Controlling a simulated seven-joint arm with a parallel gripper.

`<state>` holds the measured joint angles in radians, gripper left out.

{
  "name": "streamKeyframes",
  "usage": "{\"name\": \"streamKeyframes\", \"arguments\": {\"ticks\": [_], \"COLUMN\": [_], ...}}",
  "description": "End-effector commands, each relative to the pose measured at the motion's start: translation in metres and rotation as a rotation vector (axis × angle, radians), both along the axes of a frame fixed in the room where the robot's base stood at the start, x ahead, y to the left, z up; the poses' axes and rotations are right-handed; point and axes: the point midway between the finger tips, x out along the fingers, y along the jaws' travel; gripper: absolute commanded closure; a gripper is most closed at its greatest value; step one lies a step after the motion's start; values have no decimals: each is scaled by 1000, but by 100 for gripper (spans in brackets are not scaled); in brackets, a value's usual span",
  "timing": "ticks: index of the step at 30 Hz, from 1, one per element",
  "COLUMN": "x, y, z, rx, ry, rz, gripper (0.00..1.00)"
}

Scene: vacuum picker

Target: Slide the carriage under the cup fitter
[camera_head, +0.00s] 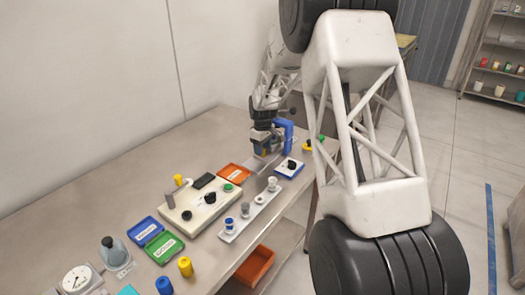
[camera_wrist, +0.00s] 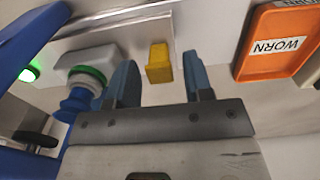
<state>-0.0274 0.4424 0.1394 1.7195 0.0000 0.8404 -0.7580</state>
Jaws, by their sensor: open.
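My gripper (camera_wrist: 160,78) is open, with one blue finger on each side of a yellow block (camera_wrist: 158,63). The block is beside a pale rail (camera_wrist: 130,16); I cannot tell whether the fingers touch it. To the left in the wrist view, a light grey block with a green ring (camera_wrist: 88,70) has a blue cup-like part (camera_wrist: 78,103) next to it. Which piece is the carriage is not clear. The blue frame, seemingly the cup fitter, stands at the far left (camera_wrist: 28,38); it also shows in the head view (camera_head: 286,128), beside my gripper (camera_head: 264,152).
An orange tray marked WORN (camera_wrist: 262,62) lies right of my gripper. A white strip with several cups (camera_head: 240,228) and a control box (camera_head: 190,217) are nearer the front. Blue (camera_head: 137,233) and green (camera_head: 157,257) trays lie farther left. The table's back left is bare.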

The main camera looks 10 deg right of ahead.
Motion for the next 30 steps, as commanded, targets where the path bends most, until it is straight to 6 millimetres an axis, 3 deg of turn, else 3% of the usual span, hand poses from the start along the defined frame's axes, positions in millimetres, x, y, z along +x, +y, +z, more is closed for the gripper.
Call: {"name": "streamKeyframes", "arguments": {"ticks": [15, 30], "x": [0, 0], "y": [0, 0], "z": [59, 64], "rx": [0, 0], "ry": [-1, 0], "rz": [0, -4], "gripper": [53, 53]}}
